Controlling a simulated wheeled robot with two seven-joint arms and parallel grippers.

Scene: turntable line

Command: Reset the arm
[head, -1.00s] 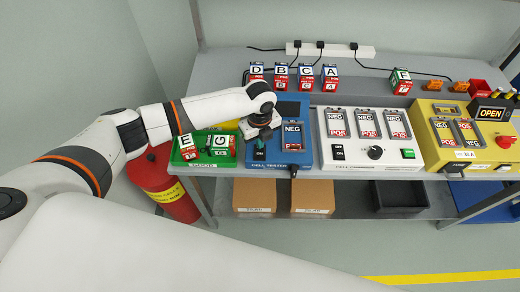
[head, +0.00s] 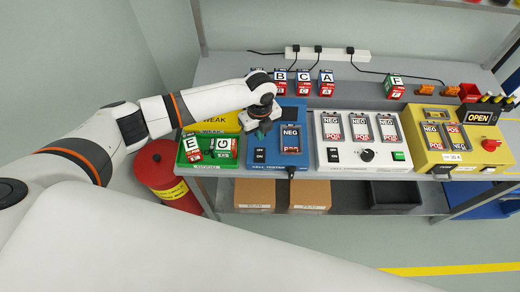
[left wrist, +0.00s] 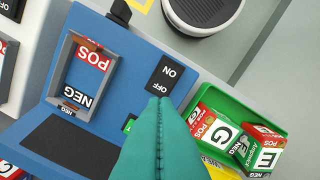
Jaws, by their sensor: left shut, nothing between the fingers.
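My left gripper (head: 262,132) hangs over the left part of the blue cell tester (head: 262,169), near its ON/OFF switch, and is empty. In the left wrist view its teal fingers (left wrist: 160,105) are together, their tips over the lower edge of the black switch (left wrist: 164,76). I cannot tell whether they touch it. Cells E (head: 191,147) and G (head: 223,147) lie in the green tray (head: 206,166). My right gripper is not seen.
A yellow WEAK tray (head: 214,126) stands behind the green one. Cells B, C, A and F (head: 396,86) stand along the back. A white charger (head: 362,171) and yellow station (head: 455,158) are to the right.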

